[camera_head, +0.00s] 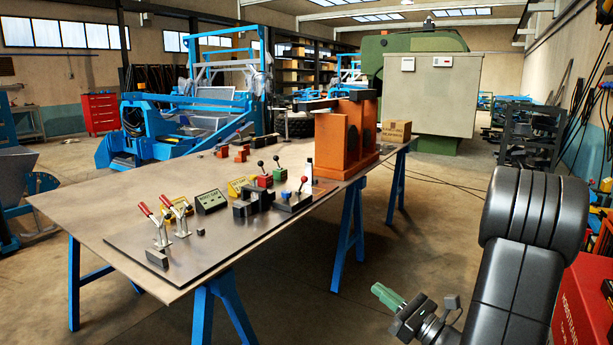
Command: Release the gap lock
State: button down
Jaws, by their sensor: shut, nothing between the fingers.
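A dark metal plate (190,262) lies on the near part of the table. Two toggle clamps with red handles stand upright at its left, one at the front (158,228) and one behind it (177,217). I cannot tell which part is the gap lock. My gripper (388,297), with a green end, is low at the right, off the table, apart from all these parts. It is shut and empty.
The table (100,204) stands on blue trestles (216,310). Orange blocks (346,138) and a cardboard box (396,131) stand at its far right. A dark display (210,201) stands behind the clamps. A red box (590,305) is at the lower right. Floor is clear before the table.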

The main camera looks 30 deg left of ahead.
aim_at(304, 179)
jog(key=i+j, duration=0.7)
jog(key=i+j+u, duration=0.1)
jog(key=i+j, duration=0.6)
jog(key=i, duration=0.15)
